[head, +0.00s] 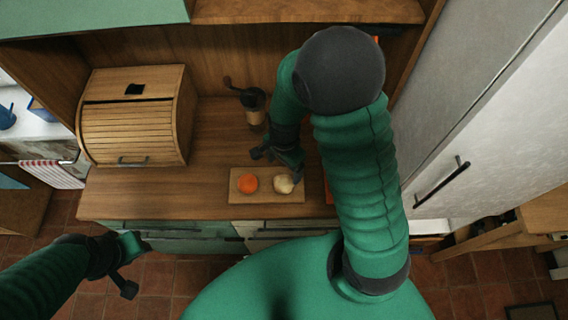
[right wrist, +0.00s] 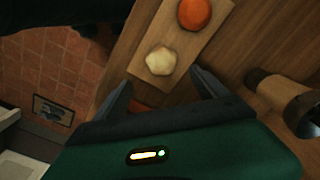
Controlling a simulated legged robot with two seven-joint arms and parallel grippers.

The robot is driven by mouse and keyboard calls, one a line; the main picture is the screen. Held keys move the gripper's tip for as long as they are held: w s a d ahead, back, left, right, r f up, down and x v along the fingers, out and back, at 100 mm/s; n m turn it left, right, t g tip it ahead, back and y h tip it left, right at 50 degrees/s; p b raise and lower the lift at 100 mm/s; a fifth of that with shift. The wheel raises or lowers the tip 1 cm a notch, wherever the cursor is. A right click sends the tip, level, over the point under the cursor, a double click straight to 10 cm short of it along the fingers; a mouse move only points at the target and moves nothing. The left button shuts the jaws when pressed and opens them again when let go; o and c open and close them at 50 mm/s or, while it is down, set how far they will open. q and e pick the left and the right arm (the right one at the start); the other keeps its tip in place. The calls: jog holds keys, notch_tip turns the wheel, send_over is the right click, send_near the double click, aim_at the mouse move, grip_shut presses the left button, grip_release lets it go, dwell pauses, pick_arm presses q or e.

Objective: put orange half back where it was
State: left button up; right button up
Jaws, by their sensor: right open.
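An orange, rounded piece, which looks like the orange half (head: 248,183), lies on the left part of a small wooden board (head: 237,198). Its cut face cannot be made out. It also shows at the top of the right wrist view (right wrist: 194,13). A pale, lumpy bulb (head: 284,184) sits beside it on the board, a short gap to the right. My right gripper (head: 277,165) is open and empty above the back edge of the board, nearer the bulb (right wrist: 160,61) than the orange piece. My left gripper (head: 134,267) is open and empty, in front of the counter.
A wooden bread box (head: 135,115) stands at the counter's back left. A grinder with a crank (head: 254,106) stands behind the board. An orange-red thing shows partly behind my right arm. The counter (head: 160,195) left of the board is clear. A grey fridge-like cabinet (head: 470,110) rises at the right.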

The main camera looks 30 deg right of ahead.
jog(key=s+a+r+n+t, duration=0.2)
jog(key=r+n, duration=0.6)
jog(key=n, duration=0.7)
jog(key=shift+s+a+r+t, duration=0.25)
jog(key=shift+s+a+t, duration=0.05)
jog(key=shift+s+a, duration=0.6)
